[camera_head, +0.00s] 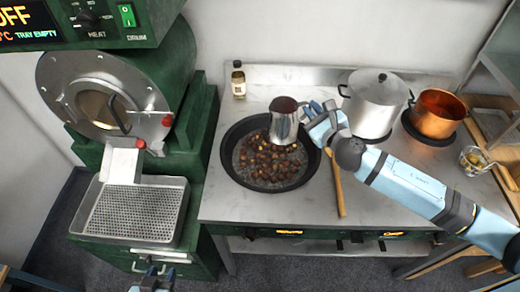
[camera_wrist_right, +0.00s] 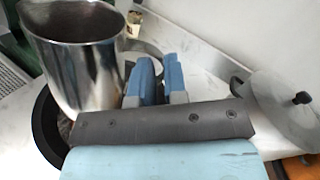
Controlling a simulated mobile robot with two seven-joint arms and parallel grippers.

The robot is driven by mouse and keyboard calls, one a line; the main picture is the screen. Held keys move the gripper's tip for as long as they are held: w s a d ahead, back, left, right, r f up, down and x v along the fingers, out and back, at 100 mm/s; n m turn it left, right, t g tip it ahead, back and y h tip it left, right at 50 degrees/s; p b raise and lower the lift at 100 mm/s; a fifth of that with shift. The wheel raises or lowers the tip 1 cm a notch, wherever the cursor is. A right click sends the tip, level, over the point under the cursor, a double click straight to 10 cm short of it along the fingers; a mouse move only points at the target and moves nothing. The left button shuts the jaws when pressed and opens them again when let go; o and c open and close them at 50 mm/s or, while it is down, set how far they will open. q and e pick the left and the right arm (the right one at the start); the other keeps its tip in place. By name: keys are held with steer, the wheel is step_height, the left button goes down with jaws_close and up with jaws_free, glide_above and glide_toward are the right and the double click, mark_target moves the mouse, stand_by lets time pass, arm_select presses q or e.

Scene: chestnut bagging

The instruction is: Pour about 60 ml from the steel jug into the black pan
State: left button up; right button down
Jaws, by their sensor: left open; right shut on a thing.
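The steel jug (camera_head: 284,122) is in my right gripper (camera_head: 318,118), which is shut on its handle. The jug looks close to upright and hangs over the back right part of the black pan (camera_head: 232,168). The pan sits on the counter and holds several brown chestnuts (camera_head: 268,160). In the right wrist view the jug (camera_wrist_right: 80,75) fills the upper left, with my blue gripper fingers (camera_wrist_right: 160,82) at its handle. No stream of liquid shows. My left gripper (camera_head: 152,280) is at the bottom edge, open and empty, far from the pan.
A lidded steel pot (camera_head: 372,105) and a copper pot (camera_head: 436,115) stand right of the pan. A wooden spoon (camera_head: 336,182) lies beside the pan. A small bottle (camera_head: 238,80) stands behind it. A green roaster with a perforated tray (camera_head: 130,212) is at left.

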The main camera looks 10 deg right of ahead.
steer(key=w+d+f+n+g+y+b, duration=0.1)
steer(key=w+d+y+b, duration=0.1)
steer(key=w+d, duration=0.4)
steer(key=w+d+f+n+y+b, duration=0.2)
steer(key=w+d+b, duration=0.2)
steer(key=w, duration=0.5)
steer(key=shift+w+d+f+g, duration=0.15)
steer(key=shift+d+f+g, duration=0.2)
steer(key=shift+d, duration=0.7)
steer(key=shift+r, duration=0.15)
steer(key=shift+a, duration=0.15)
